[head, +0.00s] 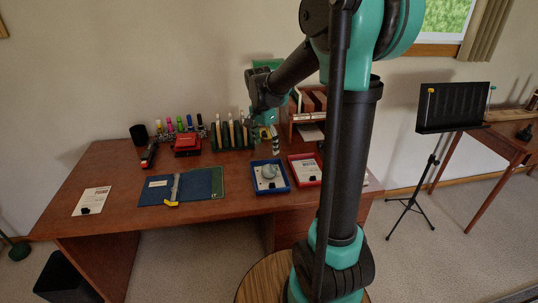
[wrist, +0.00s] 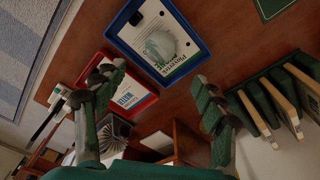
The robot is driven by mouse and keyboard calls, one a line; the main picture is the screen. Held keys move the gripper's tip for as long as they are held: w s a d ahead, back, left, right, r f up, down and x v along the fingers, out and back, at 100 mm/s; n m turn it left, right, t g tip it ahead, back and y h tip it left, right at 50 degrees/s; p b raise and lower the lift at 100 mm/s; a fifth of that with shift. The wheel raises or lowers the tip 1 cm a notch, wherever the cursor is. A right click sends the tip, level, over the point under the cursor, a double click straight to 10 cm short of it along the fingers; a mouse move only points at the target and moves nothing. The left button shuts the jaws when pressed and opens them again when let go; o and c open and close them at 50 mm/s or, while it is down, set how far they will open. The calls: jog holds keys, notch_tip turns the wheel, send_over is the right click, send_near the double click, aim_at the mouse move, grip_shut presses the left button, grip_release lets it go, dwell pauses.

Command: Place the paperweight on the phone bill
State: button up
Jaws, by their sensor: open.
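A pale, rounded glass-like object that looks like the paperweight (head: 268,171) rests on papers in the blue tray (head: 258,187) on the desk. It also shows in the wrist view (wrist: 161,46), lying on a printed sheet. A white sheet with a dark clip (head: 92,199) lies at the desk's left end, and another sheet (head: 305,169) is in the red tray (head: 293,182). My gripper (wrist: 157,84) is open and empty, above the back of the desk behind the blue tray, apart from the paperweight.
A dark blue folder (head: 181,187) lies left of the blue tray. A row of upright dark holders (head: 232,136), a red box (head: 187,145), markers and a black cup (head: 139,134) stand at the back. A wooden organiser (head: 308,112) is behind the red tray. Bare desk surrounds the left sheet.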

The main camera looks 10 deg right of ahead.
jog(key=s+d+f+n+t, duration=0.1)
jog(key=s+f+n, duration=0.2)
jog(key=s, duration=0.4)
jog(key=s+d+f+n+t, duration=0.1)
jog(key=s+d+f+n, duration=0.1)
jog(key=s, duration=0.5)
jog(key=s+d+f+n+t+y, duration=0.1)
jog(key=s+d+f+n, duration=0.1)
jog(key=s+f+n, duration=0.2)
jog(key=s+n, duration=0.2)
jog(key=s, duration=0.1)
jog(key=shift+s+f, duration=0.15)
jog(key=shift+s, duration=0.2)
